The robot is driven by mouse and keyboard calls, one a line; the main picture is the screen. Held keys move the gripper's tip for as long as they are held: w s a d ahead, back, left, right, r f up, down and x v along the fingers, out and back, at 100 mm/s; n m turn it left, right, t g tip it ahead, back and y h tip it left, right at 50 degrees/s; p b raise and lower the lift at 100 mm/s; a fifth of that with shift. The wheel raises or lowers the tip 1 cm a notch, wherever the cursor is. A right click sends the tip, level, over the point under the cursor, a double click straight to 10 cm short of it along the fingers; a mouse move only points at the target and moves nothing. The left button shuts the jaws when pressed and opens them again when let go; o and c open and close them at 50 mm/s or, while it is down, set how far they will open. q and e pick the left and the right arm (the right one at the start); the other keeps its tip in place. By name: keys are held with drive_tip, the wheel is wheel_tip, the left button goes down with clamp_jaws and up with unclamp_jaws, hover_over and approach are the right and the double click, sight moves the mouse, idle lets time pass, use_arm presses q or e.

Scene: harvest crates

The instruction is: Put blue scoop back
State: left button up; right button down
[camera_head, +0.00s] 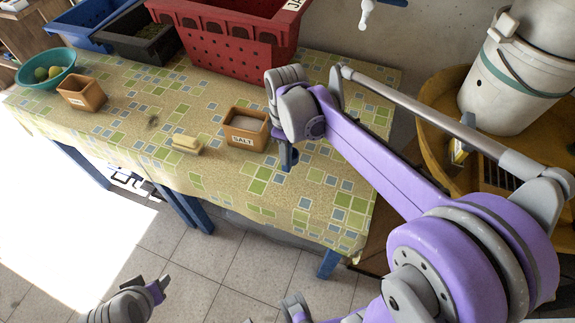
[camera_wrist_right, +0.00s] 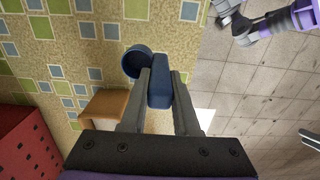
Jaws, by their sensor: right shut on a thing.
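My right gripper (camera_head: 287,142) is shut on the blue scoop (camera_head: 288,158) just right of the wooden box labelled SALT (camera_head: 245,139). In the right wrist view the scoop's handle (camera_wrist_right: 159,88) is between the fingers of my right gripper (camera_wrist_right: 158,95), and its round cup (camera_wrist_right: 138,60) points away from the gripper. The box also shows in that view (camera_wrist_right: 104,104), partly hidden by the gripper. The box holds pale contents in the head view. Part of my left arm shows at the bottom left of the head view; its fingers are not clear.
On the patterned table (camera_head: 215,185) are a yellow block (camera_head: 187,144), another small wooden box (camera_head: 82,94), a teal bowl (camera_head: 46,70) with fruit, and a red crate (camera_head: 232,45). A black crate (camera_head: 140,38) stands beside it. A white bucket (camera_head: 515,80) stands right.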

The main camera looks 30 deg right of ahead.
wheel_tip(320, 180, down, 2)
drive_tip(key=shift+s+f, duration=0.1)
drive_tip(key=shift+f, duration=2.3)
drive_tip(key=shift+b, duration=0.3)
drive_tip(key=c, duration=0.7)
unclamp_jaws()
drive_tip(key=shift+o, duration=0.2)
